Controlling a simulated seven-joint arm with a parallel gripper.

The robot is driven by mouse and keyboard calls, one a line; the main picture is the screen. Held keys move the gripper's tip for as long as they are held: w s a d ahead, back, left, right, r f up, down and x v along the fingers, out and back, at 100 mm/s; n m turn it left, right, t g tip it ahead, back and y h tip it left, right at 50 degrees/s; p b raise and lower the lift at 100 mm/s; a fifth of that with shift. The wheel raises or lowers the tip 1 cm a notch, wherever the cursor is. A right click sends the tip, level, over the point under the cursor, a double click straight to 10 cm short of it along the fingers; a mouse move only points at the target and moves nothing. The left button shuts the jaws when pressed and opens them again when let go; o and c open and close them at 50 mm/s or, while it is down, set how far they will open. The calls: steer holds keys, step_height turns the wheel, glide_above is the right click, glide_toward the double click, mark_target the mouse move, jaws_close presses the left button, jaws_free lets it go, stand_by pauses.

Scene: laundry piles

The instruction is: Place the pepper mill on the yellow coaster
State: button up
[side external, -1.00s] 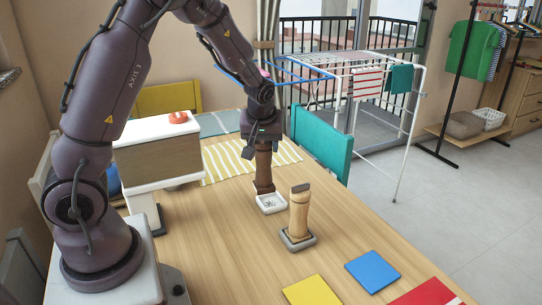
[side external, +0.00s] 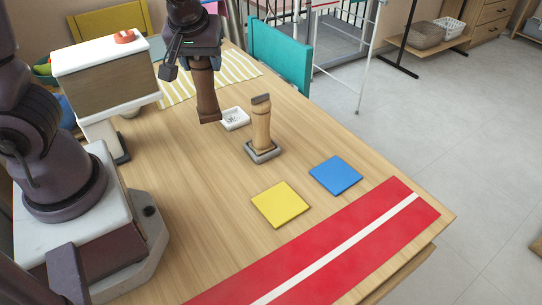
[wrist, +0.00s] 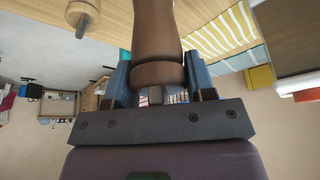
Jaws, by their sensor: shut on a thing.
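A dark brown turned wooden pepper mill (side external: 207,95) hangs upright below my gripper (side external: 204,60). My gripper is shut on its upper end, and the wrist view shows the mill (wrist: 157,35) between the two fingers (wrist: 158,80). The mill's lower end appears just left of a small white dish (side external: 235,119) and seems clear of the table. The yellow coaster (side external: 281,205) lies flat and empty on the table, to the right and nearer the camera than the mill.
A light wooden, dark-topped piece (side external: 261,125) stands on a grey base (side external: 264,153) between mill and coaster. A blue coaster (side external: 336,175) lies right of the yellow one. A red runner with a white stripe (side external: 370,240) covers the near edge. Bare wood lies left of the yellow coaster.

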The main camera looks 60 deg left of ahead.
steer(key=w+d+f+m+t+h, duration=0.1)
steer(key=w+d+f+m, duration=0.15)
steer(key=d, duration=0.75)
steer(key=w+d+f+m+h, duration=0.1)
steer(key=w+d+m, duration=0.15)
steer(key=d, duration=0.75)
step_height(320, 180, down, 8)
steer(key=shift+d+f+m, duration=0.15)
steer(key=shift+d+m, duration=0.15)
steer(key=shift+d, duration=0.15)
steer(key=shift+f, duration=0.15)
steer(key=o, duration=1.3)
steer(key=shift+o, duration=0.2)
